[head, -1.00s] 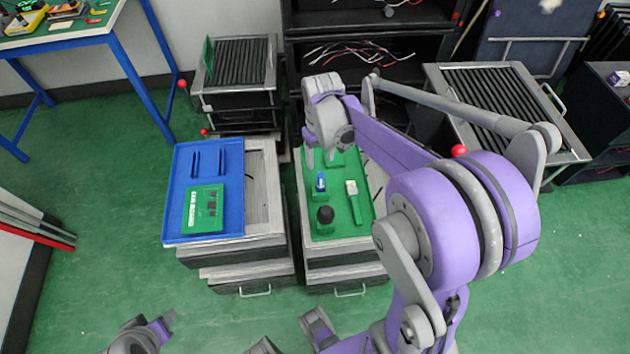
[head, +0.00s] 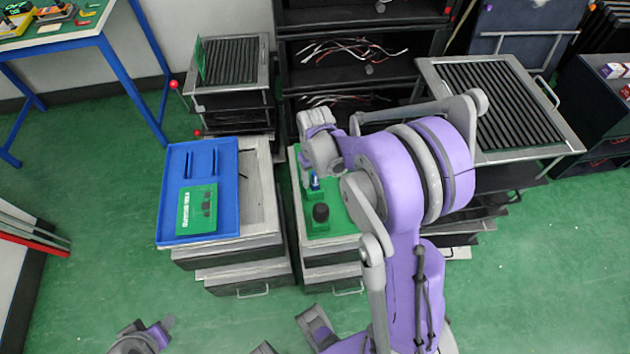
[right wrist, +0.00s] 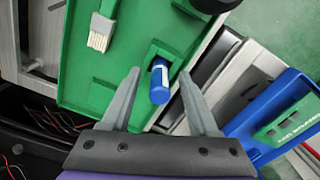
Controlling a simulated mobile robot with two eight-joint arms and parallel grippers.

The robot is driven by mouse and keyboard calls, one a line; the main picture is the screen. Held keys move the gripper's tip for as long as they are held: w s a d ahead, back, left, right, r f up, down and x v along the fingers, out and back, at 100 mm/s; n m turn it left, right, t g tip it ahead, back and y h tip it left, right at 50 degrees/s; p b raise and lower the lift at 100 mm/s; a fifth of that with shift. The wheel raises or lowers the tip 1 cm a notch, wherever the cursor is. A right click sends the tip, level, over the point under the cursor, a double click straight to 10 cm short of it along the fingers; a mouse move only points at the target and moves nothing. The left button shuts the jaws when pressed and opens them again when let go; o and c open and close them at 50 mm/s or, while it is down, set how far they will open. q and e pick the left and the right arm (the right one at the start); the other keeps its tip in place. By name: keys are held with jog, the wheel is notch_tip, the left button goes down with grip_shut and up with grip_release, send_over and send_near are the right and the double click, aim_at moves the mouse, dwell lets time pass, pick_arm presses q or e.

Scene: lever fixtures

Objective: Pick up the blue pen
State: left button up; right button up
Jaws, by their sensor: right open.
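The blue pen (head: 314,182) stands in a small green holder on the green tray (head: 326,233). In the head view the right gripper (head: 306,178) is above the tray, and the arm hides much of the tray. My left gripper (head: 163,331) is at the bottom left, far from the pen; its jaw opening is unclear.
A white brush (right wrist: 98,38) lies on the tray. A black round knob (head: 321,212) is near the pen. A blue tray (head: 172,228) with a green box (head: 197,209) stands to the left. Shelves with cables (head: 350,50) are behind.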

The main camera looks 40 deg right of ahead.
grip_shut()
dwell(0.3)
